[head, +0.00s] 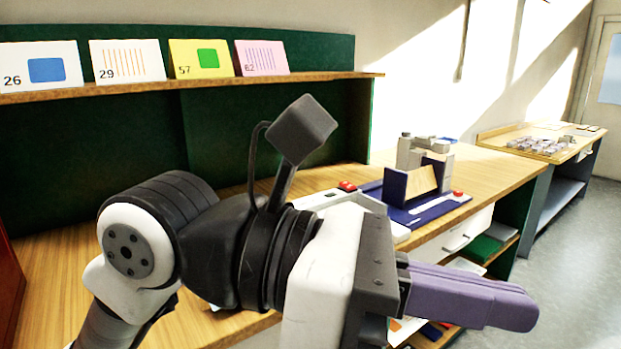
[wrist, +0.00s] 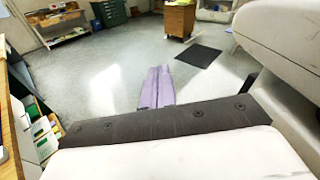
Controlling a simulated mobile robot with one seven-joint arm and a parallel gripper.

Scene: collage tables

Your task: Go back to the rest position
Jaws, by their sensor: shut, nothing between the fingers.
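My gripper (head: 532,318) has purple fingers and points to the right in the head view, out past the front edge of the wooden table (head: 500,172). In the wrist view the two purple fingers of my gripper (wrist: 158,70) lie side by side, shut with nothing between them. Beyond them the wrist view shows open grey floor (wrist: 105,85). My arm crosses the middle of the head view and hides part of the table.
A blue device with a tan panel (head: 423,180) and a white box with a red button (head: 347,186) stand on the table. Numbered cards (head: 127,61) line the shelf above. A second table (head: 545,143) is at the back right. A dark mat (wrist: 198,56) lies on the floor.

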